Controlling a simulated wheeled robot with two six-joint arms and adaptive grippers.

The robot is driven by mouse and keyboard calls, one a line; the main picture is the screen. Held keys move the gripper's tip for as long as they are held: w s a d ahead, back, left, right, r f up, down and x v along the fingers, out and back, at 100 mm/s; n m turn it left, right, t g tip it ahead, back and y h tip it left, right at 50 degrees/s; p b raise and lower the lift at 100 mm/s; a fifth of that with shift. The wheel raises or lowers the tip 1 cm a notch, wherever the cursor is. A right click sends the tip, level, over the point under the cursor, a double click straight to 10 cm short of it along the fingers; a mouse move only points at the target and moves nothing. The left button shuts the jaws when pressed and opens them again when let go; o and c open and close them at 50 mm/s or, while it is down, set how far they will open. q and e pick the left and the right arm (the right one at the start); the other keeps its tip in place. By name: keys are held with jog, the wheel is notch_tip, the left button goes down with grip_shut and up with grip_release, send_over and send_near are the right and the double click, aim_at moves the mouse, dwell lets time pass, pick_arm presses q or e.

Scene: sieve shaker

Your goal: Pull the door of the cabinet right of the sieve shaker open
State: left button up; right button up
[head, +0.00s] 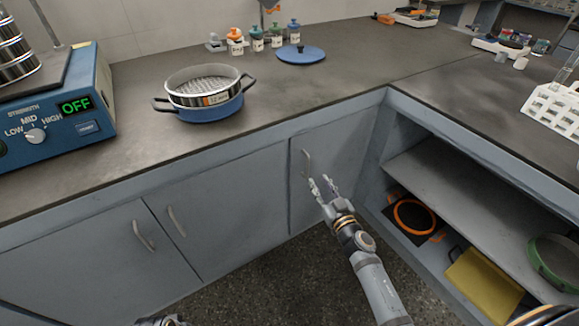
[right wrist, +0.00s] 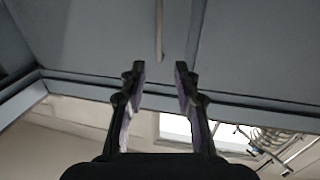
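The sieve shaker (head: 62,112) is a blue box with a display reading OFF and a dial, at the far left of the counter. The grey cabinet door (head: 342,150) near the inner corner looks shut. Its slim vertical handle (head: 306,163) is near the door's upper left edge. My right gripper (head: 322,181) is open and empty, just below and right of the handle in the head view. In the right wrist view the handle (right wrist: 159,30) stands beyond the gap between the open fingers (right wrist: 160,72), not visibly touched. My left gripper does not show clearly.
Two more shut doors with handles (head: 143,236) are to the left. An open shelf unit (head: 465,180) stands right of the door, holding a yellow item (head: 484,285). A sieve in a blue pan (head: 205,97) and several bottles stand on the counter.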

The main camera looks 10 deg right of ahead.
aim_at(308, 164)
jog(key=w, duration=0.5)
jog(key=shift+w+a, duration=0.2)
jog(key=shift+a, duration=0.15)
jog(key=w, duration=0.1)
jog(key=w+b, duration=0.1)
jog(key=w, duration=0.3)
jog(key=shift+a, duration=0.35)
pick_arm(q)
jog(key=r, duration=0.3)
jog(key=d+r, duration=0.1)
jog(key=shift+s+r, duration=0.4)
pick_arm(e)
jog(key=shift+s, duration=0.1)
grip_shut()
